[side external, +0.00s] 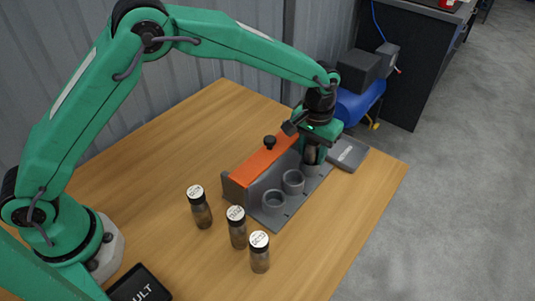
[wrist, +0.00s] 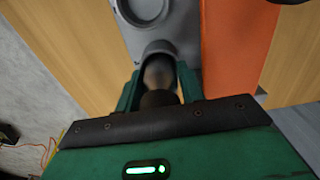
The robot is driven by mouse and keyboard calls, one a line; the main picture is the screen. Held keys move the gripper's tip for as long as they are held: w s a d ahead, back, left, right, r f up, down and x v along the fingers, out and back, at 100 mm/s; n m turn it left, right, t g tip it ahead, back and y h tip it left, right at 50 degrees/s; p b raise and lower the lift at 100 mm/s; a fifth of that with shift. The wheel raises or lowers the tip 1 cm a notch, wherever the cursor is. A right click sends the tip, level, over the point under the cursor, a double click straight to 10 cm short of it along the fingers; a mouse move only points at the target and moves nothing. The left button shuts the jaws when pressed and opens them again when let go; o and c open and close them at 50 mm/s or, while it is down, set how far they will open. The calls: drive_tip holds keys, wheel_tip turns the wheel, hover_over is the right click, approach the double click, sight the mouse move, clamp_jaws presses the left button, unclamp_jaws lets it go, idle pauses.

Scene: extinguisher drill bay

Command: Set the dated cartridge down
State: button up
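My gripper (side external: 314,143) points down over the far end of a grey rack (side external: 268,219) with a row of round cups. It is shut on a cartridge (wrist: 160,74), which shows between the two green fingers in the wrist view. The cartridge's lower end is at the farthest cup (side external: 311,170); whether it rests on the cup's floor is hidden. No date can be read on it. The middle cup (side external: 293,183) and near cup (side external: 273,201) look empty.
Three dark cartridges with white printed tops stand left of the rack: one (side external: 201,210), another (side external: 237,230) and a third (side external: 259,254). An orange block (side external: 262,163) with a black knob (side external: 269,142) backs the rack. A grey tray (side external: 350,153) lies beyond. A black sign (side external: 140,287) reads "ULT".

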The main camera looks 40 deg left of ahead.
clamp_jaws()
drive_tip(key=shift+r, duration=0.15)
drive_tip(key=shift+r, duration=0.45)
wheel_tip(320, 180, up, 3)
drive_tip(key=shift+r, duration=0.15)
drive_tip(key=s+d+r, duration=0.6)
drive_tip(key=s, duration=0.3)
drive_tip(key=shift+s+d+r, duration=0.25)
drive_tip(key=shift+s+r, duration=0.05)
drive_tip(key=shift+s, duration=0.05)
drive_tip(key=w+a+r+m, duration=0.1)
drive_tip(key=a+r, duration=0.4)
drive_tip(key=a, duration=0.5)
drive_tip(key=w+a+r+m, duration=0.1)
drive_tip(key=w+a+r, duration=0.2)
drive_tip(key=a+r, duration=0.3)
drive_tip(key=w+a+r+m, duration=0.1)
drive_tip(key=a+r, duration=0.5)
drive_tip(key=a, duration=0.8)
drive_tip(key=shift+w+a, duration=0.2)
drive_tip(key=shift+w, duration=0.3)
